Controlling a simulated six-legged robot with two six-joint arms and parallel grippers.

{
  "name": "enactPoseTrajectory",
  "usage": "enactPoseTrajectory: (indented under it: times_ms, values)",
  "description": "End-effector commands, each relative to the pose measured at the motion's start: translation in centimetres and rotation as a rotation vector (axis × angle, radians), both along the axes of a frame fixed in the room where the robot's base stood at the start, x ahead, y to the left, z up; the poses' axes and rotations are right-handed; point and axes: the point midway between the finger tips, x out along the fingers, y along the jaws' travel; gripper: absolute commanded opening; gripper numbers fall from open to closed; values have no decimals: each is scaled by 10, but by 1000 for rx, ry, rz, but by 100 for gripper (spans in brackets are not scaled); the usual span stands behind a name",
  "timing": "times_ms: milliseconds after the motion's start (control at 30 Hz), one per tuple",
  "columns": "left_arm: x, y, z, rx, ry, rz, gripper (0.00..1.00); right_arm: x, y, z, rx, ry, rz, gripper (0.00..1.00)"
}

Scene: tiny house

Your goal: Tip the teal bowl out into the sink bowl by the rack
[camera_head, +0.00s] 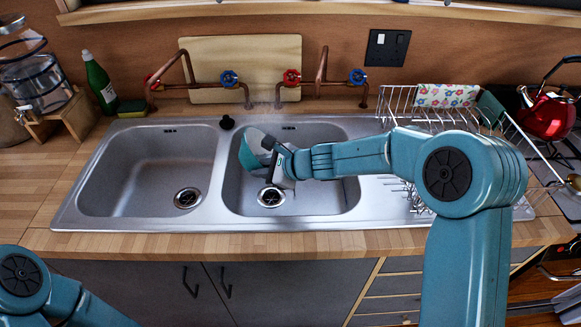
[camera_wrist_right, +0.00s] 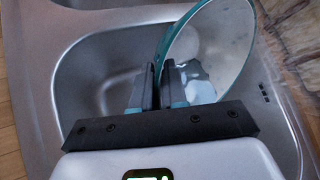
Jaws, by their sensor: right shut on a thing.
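The teal bowl (camera_head: 249,155) is tilted steeply onto its side above the right sink bowl (camera_head: 325,195), the one by the rack. In the right wrist view the teal bowl (camera_wrist_right: 213,42) shows its teal rim and pale inside. A pale, glassy patch lies near its lower part; I cannot tell whether it is water. My right gripper (camera_head: 272,153) is shut on the bowl's rim; its fingers also show in the right wrist view (camera_wrist_right: 160,85). My left arm shows only at the lower left; its gripper is out of view.
The wire rack (camera_head: 400,102) stands right of the sink, holding a floral cloth (camera_head: 446,96). Copper taps (camera_head: 280,88) rise behind the basins. The left sink bowl (camera_head: 150,175) is empty. A green bottle (camera_head: 100,84) and red kettle (camera_head: 548,112) stand at the sides.

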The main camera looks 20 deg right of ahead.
Motion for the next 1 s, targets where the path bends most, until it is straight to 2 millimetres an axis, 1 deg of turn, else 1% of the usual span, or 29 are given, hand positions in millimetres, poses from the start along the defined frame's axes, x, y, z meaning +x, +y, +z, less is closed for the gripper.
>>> enactPoseTrajectory:
  times_ms: [1000]
  values:
    - [0, 0, -14, 0, 0, 0, 84, -1, -6, 7, 125, -21, 1, 0]
